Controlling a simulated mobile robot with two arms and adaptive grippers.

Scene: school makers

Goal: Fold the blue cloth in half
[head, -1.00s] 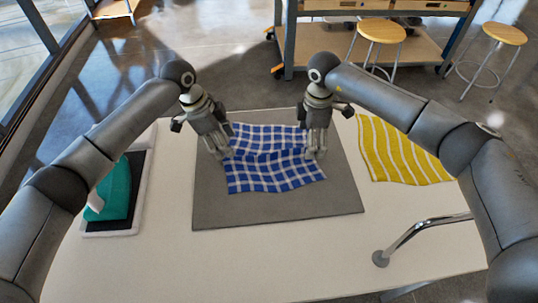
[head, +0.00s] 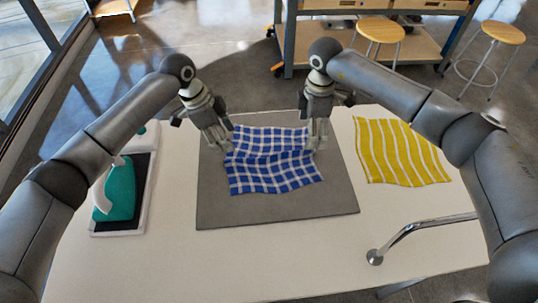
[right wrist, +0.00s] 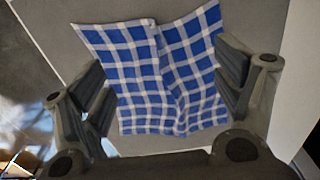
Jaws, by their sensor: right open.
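The blue and white checked cloth (head: 275,174) lies on a grey mat (head: 285,209) on the table, with a wrinkle or ridge running across its middle. My left gripper (head: 228,149) is at the cloth's left edge; whether its fingers are shut or hold cloth cannot be made out. My right gripper (head: 317,147) is at the cloth's right edge, pointing down. In the right wrist view the cloth (right wrist: 165,75) lies between the spread fingers of my right gripper (right wrist: 170,90), with a crease down its middle.
A teal iron (head: 120,190) stands on a dark pad (head: 140,212) at the left. A yellow striped cloth (head: 398,152) lies at the right. A metal bent tube (head: 415,233) stands at the front right. The table front is clear.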

